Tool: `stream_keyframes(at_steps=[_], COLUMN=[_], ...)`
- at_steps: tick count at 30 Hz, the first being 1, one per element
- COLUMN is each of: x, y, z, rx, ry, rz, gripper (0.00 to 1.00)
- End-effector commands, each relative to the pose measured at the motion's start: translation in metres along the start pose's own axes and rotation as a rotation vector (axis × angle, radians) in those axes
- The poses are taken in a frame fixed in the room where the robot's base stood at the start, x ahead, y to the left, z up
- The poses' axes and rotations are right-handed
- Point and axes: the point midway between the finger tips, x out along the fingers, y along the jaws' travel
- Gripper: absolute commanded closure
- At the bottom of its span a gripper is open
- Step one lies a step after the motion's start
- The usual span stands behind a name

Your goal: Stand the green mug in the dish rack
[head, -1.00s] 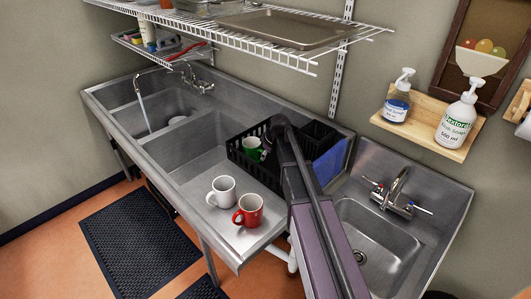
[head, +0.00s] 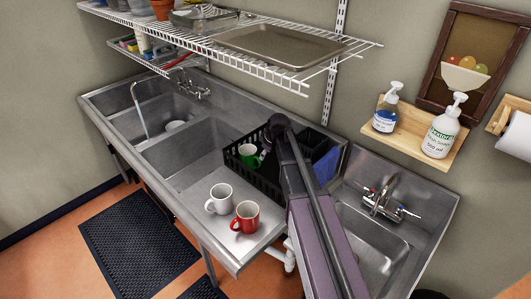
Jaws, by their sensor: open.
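The green mug (head: 247,153) is inside the black dish rack (head: 256,178), at its left end. Only part of the mug shows above the rack wall, and I cannot tell whether it touches the rack floor. My gripper (head: 264,153) is just right of the mug, mostly hidden behind my own arm. Its fingers are small and dark here; it is open, and any contact with the mug cannot be made out.
A white mug (head: 220,198) and a red mug (head: 246,217) stand on the steel drainboard (head: 207,180) in front of the rack. A wire shelf (head: 290,84) with a metal tray (head: 280,46) overhangs the back.

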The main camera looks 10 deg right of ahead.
Motion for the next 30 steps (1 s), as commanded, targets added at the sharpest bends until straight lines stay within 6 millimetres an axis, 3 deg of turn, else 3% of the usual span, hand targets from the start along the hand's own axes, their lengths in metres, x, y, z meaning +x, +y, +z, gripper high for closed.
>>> stream_keyframes(at_steps=[19, 23, 30], x=[-0.002, -0.007, -0.029], y=[-0.007, -0.026, -0.091], z=[0.005, 0.018, 0.068], rx=[0.020, 0.083, 0.326], ry=[-0.009, -0.039, -0.162], rz=[-0.005, -0.019, -0.045], gripper=[0.46, 0.46, 0.46])
